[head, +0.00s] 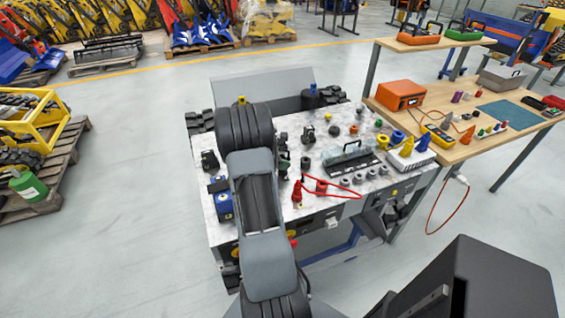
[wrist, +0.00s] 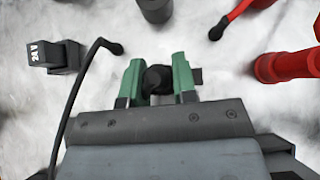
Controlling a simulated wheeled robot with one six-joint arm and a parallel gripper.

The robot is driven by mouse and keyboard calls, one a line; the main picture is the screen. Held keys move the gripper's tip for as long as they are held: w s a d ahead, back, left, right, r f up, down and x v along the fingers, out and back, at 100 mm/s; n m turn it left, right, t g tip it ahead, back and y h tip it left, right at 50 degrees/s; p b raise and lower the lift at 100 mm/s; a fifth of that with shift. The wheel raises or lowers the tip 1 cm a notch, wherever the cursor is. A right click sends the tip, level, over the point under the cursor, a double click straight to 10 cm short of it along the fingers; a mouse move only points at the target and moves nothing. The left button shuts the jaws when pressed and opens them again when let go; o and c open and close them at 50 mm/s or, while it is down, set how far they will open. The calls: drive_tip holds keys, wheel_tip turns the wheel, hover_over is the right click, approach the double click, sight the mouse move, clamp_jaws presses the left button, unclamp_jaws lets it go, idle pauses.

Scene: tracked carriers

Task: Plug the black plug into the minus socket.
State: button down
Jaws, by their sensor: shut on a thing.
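My gripper (wrist: 158,82) has green fingertips and is shut on the black plug (wrist: 157,79), which shows as a dark round body between the fingers in the wrist view. A black cable (wrist: 77,95) bends down on the left from a small black fitting on the bench. In the head view my gripper (head: 284,160) is small and largely hidden by my arm, low over the bench; the plug cannot be made out there. The minus socket cannot be told for sure; a dark tab (wrist: 196,75) shows just right of the fingers. I cannot tell whether the plug touches anything below.
A red post (wrist: 282,66) stands right of my gripper, with a red cable (wrist: 243,12) beyond. A black box marked 24 V (wrist: 52,56) stands left. A black round part (wrist: 156,10) stands ahead. The speckled bench (head: 235,175) holds many small parts; a wooden table (head: 450,105) adjoins right.

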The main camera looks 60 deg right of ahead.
drive_tip(key=shift+f, duration=0.3)
drive_tip(key=shift+r, duration=0.2)
idle(0.6)
drive_tip(key=c, duration=1.4)
unclamp_jaws()
clamp_jaws()
drive_tip(key=shift+r, duration=0.1)
drive_tip(key=shift+f, duration=0.3)
drive_tip(key=shift+r, duration=0.2)
drive_tip(key=shift+c, duration=0.4)
unclamp_jaws()
clamp_jaws()
